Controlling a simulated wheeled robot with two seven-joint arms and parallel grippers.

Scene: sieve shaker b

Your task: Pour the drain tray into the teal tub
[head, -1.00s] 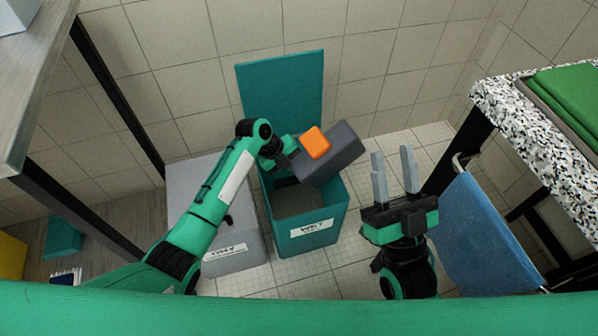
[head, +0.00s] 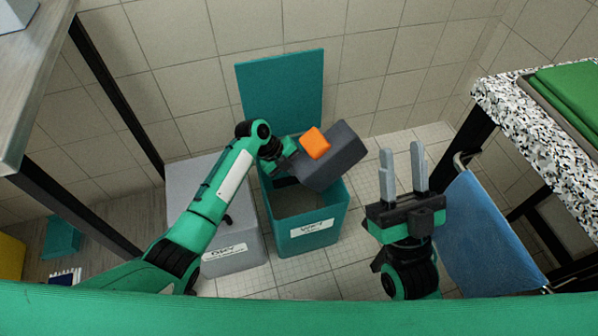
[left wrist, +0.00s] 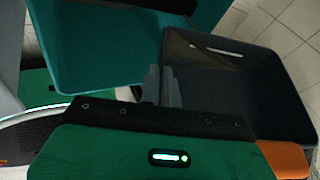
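The dark grey drain tray (head: 345,160) is tilted above the open teal tub (head: 312,240), which has a label reading WET. An orange block (head: 315,143) shows against the tray's outer face. My left gripper (head: 286,160) is at the tray's left end. In the left wrist view its fingers (left wrist: 161,88) are closed on the wall of the tray (left wrist: 235,90). The tray's dark inside shows there with a pale streak; I cannot tell whether it holds anything. The tub (left wrist: 110,50) also shows there, left of the tray. My right gripper (head: 403,155) is open and empty, right of the tub.
A grey bin (head: 205,195) with a label stands directly left of the tub. The teal lid (head: 282,85) stands upright behind it. A blue cloth (head: 490,235) hangs from a rail at the right, under a speckled counter (head: 530,130). A steel table (head: 35,80) is at the left.

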